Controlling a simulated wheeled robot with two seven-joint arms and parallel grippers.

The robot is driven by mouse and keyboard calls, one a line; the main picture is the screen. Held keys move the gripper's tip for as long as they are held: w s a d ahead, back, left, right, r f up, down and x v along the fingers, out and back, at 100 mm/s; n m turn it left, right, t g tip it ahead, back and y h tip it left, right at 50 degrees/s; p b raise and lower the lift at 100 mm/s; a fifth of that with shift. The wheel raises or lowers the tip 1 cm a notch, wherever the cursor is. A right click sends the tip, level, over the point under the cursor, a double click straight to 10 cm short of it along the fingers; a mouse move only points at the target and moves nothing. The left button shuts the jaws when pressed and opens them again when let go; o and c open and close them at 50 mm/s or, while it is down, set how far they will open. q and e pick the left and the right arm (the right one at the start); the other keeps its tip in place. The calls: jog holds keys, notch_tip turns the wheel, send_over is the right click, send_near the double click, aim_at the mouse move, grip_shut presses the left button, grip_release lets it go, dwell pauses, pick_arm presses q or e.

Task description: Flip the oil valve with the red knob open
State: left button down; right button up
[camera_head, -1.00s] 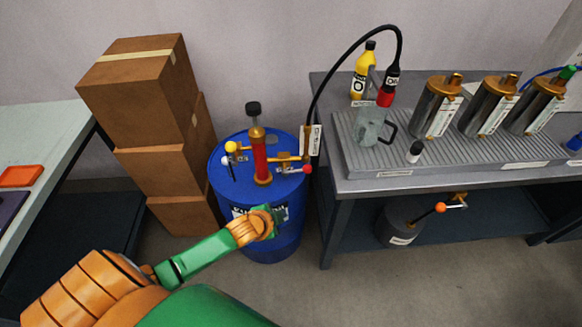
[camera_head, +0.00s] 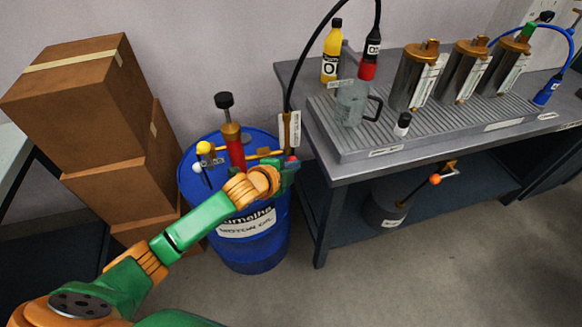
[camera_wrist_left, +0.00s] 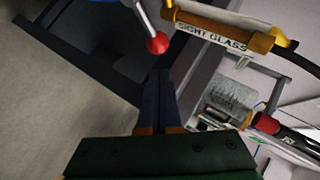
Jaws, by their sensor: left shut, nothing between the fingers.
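The red knob (camera_wrist_left: 158,43) sits on the end of a metal valve lever in the left wrist view, just beyond my left fingertips. In the head view the red knob (camera_head: 292,159) is partly hidden by my gripper. Its valve is on the right side of the brass pipe (camera_head: 262,154) on top of the blue oil drum (camera_head: 240,245). A tag reading "SIGHT GLASS" (camera_wrist_left: 211,37) hangs beside the lever. My left gripper (camera_wrist_left: 160,72) is shut and empty, its fingertips close to the knob. I cannot tell whether they touch. My right gripper is not in view.
A red pump tube (camera_head: 234,148) and a yellow-knobbed valve (camera_head: 204,147) also stand on the drum. Cardboard boxes (camera_head: 75,95) are stacked to the left. A metal bench (camera_head: 350,165) with bottles, a jug and cylinders stands to the right. A black hose (camera_head: 293,70) rises behind.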

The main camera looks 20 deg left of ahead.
pick_arm(q)
jog(key=shift+w+a+f, duration=0.5)
jog(key=shift+w+a, duration=0.05)
jog(key=shift+w+d+f+g+y+p, duration=0.2)
jog(key=shift+d+f+g+y+p, duration=0.15)
jog(key=shift+f+p, duration=0.55)
jog(key=shift+r+p, duration=0.3)
jog(key=shift+r, duration=0.1)
